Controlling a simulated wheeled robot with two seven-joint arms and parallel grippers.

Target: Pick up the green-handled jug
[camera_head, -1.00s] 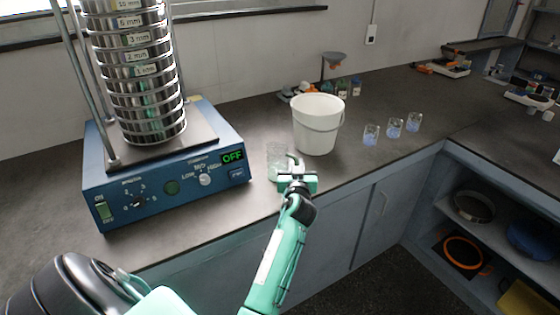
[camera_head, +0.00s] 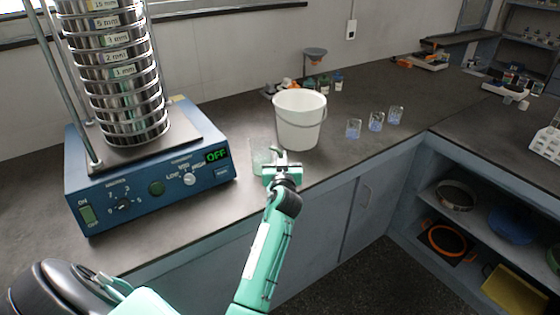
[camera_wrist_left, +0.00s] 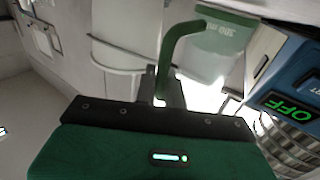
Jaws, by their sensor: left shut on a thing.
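The green-handled jug (camera_head: 261,160) is a small clear greenish vessel on or just above the bench, right of the blue shaker base. The gripper partly hides it in the head view. In the left wrist view the jug (camera_wrist_left: 222,42) shows a green 300 ml label, and its green handle (camera_wrist_left: 178,45) runs down between the fingers. My left gripper (camera_head: 281,164) is shut on that handle. Whether the jug's base touches the bench cannot be told. My right gripper is not in view.
A white bucket (camera_head: 300,122) stands just behind and right of the jug. The sieve shaker (camera_head: 150,175) with its tall sieve stack (camera_head: 118,80) is close on the left, its display reading OFF. Several small beakers (camera_head: 376,122) stand further right. The bench's front edge is near.

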